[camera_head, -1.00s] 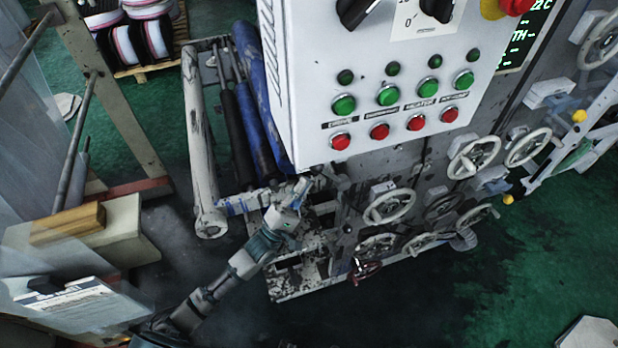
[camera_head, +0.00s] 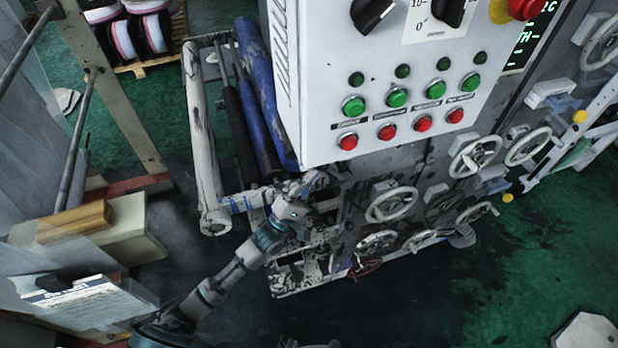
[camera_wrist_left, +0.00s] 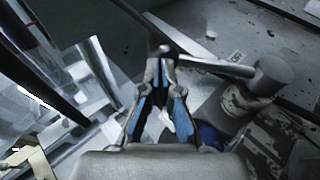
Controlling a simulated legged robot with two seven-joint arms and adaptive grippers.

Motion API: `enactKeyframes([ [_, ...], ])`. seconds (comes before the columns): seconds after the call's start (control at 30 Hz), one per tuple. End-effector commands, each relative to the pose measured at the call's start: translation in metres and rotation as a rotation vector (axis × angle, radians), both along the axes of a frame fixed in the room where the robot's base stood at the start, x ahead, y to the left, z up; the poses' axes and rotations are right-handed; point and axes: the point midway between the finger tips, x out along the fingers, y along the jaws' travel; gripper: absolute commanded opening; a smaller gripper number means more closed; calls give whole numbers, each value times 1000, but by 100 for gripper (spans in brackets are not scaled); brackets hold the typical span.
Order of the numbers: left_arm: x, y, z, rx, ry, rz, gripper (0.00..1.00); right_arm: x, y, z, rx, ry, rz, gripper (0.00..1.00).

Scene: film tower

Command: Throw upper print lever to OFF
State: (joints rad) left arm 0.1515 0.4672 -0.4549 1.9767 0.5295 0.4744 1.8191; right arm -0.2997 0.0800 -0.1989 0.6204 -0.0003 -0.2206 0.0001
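My left gripper (camera_head: 318,181) reaches in below the lower left corner of the white control box, beside the machine's side. In the left wrist view its two fingers (camera_wrist_left: 161,64) with blue inner pads come close together at the tips. A grey rod (camera_wrist_left: 215,68) with a dark rounded end (camera_wrist_left: 165,49) lies right at the fingertips and joins a round grey hub (camera_wrist_left: 270,76) on the right. It looks like a lever, but I cannot tell whether the fingers grip it. The fingers hide part of the contact area. My right gripper is not in view.
The white control box (camera_head: 400,146) with green and red buttons overhangs the gripper on the right. Blue (camera_head: 252,75) and white (camera_head: 203,140) rollers stand to its left. Several handwheels (camera_head: 391,205) project from the machine at right. Dark floor lies open below.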

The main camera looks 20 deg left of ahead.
Motion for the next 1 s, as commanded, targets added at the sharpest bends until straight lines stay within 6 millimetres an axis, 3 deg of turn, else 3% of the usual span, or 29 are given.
enactKeyframes([
  [0.3,5,-12,14,0,-5,0,0,1,5,6,6,-1,0,40],
  [0.67,21,-33,38,-1,-6,-1,0,2,-4,15,-5,-3,3,40],
  [0.87,33,-50,49,0,-3,0,0,3,-5,31,-6,-5,4,40],
  [1.0,40,-62,56,97,60,0,0,4,-3,48,-4,-7,3,40],
])
